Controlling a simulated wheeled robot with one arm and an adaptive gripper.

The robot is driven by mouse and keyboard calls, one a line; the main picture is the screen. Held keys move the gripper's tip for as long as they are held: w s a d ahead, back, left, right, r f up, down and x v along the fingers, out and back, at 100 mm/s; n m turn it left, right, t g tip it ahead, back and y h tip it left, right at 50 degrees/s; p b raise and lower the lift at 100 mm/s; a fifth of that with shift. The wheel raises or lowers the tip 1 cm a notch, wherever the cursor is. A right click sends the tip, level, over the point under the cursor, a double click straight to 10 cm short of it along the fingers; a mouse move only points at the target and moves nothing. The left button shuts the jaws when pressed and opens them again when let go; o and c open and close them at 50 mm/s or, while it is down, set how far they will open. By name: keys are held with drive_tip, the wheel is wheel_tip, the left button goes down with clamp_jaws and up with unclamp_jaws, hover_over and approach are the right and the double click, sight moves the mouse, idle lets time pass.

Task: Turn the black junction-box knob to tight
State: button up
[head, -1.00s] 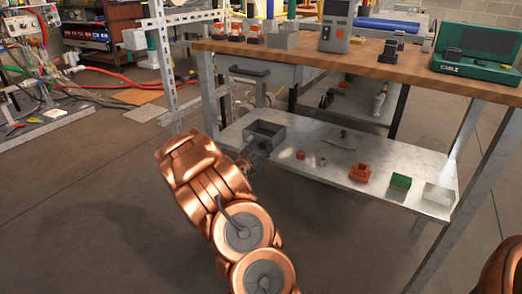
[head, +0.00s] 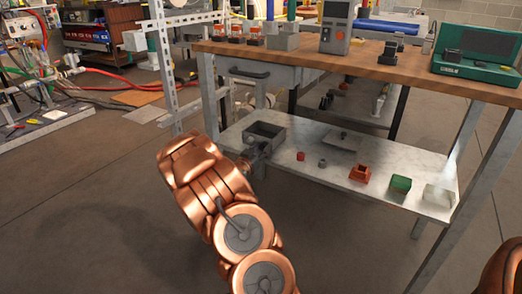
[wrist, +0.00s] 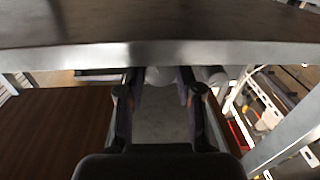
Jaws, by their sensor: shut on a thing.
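The grey junction box (head: 262,131) stands open-topped at the left end of the lower metal shelf. My gripper (head: 264,150) is at the near side of this box, at the shelf's left front edge. In the wrist view the two dark fingers of my gripper (wrist: 160,97) stand apart, with grey surfaces visible between and beyond them. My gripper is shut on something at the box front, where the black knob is. The knob itself is hidden by the fingers, and its turn angle cannot be read.
The lower shelf (head: 410,184) also bears a small red part (head: 301,156), a grey part (head: 322,163), a flat plate (head: 341,143), an orange box (head: 360,174), a green box (head: 400,184) and a pale box (head: 438,197). The wooden bench top (head: 375,68) overhangs the shelf.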

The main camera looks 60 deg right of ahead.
drive_tip(key=shift+m, duration=2.3)
drive_tip(key=o, duration=1.2)
drive_tip(key=shift+c, duration=0.2)
drive_tip(key=s+a, duration=0.1)
drive_tip(key=a, duration=1.1)
drive_tip(key=shift+f, duration=0.15)
drive_tip(key=shift+s, duration=0.1)
